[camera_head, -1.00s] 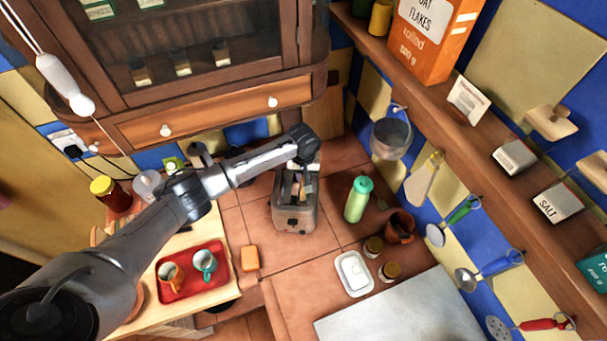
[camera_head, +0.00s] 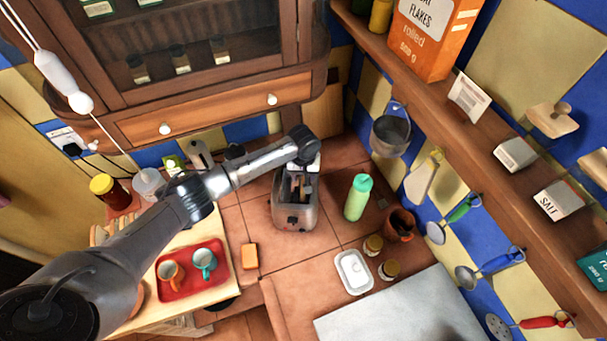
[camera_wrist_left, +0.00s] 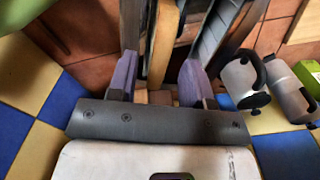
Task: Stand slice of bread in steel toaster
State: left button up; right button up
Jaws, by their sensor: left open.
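The steel toaster (camera_head: 294,216) stands on the tiled counter, its slots running away from me. The slice of bread (camera_wrist_left: 163,45) shows as a tan strip edge-on between dark toaster walls in the left wrist view. It appears to stand upright in a slot; its lower part is hidden. In the head view, only a small tan patch of it (camera_head: 297,189) shows. My left gripper (camera_wrist_left: 160,78) is over the toaster, its purple-grey fingers apart on either side of the bread's edge. Gaps show between fingers and bread. My right gripper is not in view.
A green bottle (camera_head: 357,198) stands close right of the toaster. An orange-brown block (camera_head: 250,256) lies to its front left. A red tray (camera_head: 168,293) with two mugs is at left. A white dish (camera_head: 341,270) and jars are at right. A pot (camera_head: 391,135) hangs on the wall.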

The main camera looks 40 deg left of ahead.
pick_arm(q)
notch_tip(320, 180, up, 14)
jog(key=b, duration=0.1)
dwell(0.6)
jog(key=shift+f, duration=0.1)
dwell(0.5)
